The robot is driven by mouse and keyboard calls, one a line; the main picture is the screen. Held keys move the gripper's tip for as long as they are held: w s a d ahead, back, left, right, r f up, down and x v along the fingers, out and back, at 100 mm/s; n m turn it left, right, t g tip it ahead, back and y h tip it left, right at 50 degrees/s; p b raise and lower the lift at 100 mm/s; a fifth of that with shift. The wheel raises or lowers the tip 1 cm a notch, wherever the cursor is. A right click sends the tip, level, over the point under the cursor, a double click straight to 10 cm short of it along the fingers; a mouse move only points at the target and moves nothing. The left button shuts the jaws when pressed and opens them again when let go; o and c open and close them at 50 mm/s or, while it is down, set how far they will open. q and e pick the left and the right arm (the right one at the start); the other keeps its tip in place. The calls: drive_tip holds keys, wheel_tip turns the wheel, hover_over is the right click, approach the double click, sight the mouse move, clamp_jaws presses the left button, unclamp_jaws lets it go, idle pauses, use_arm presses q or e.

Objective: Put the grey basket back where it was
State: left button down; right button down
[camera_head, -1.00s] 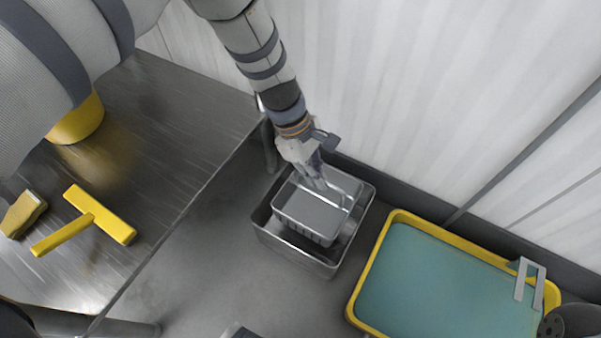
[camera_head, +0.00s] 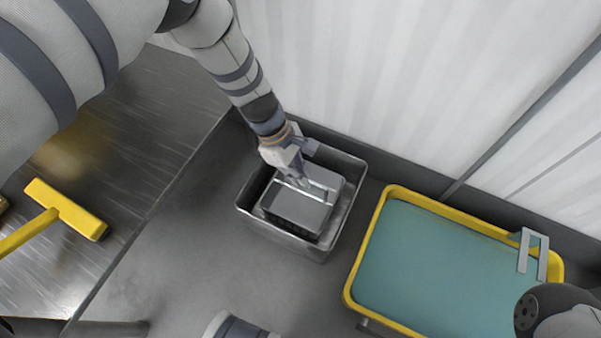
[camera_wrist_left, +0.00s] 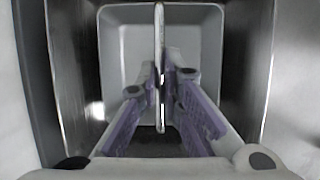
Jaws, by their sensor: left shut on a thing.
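The grey basket (camera_head: 297,210) is a small rectangular metal tub with a thin bar across its top. It is inside a larger open metal container (camera_head: 343,208), within its rim and nearer its front side. Whether it touches the container's bottom is hidden. My left gripper (camera_head: 303,181) reaches down from above and is shut on the basket's bar. In the left wrist view the fingers (camera_wrist_left: 162,85) close on this bar, with the basket's pale inside (camera_wrist_left: 125,65) beyond and the container's walls around it.
A yellow-rimmed tray (camera_head: 362,262) with a teal surface stands right of the container, with a grey bracket (camera_head: 533,254) at its right end. A yellow T-shaped tool (camera_head: 66,209) lies on the metal table (camera_head: 150,150) at left. A pale wall rises behind.

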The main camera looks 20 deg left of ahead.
use_arm(q)
drive_tip(key=shift+f, duration=0.2)
drive_tip(key=c, duration=1.8)
unclamp_jaws()
use_arm(e)
drive_tip(key=shift+f, duration=0.1)
use_arm(q)
drive_tip(key=shift+o, duration=0.2)
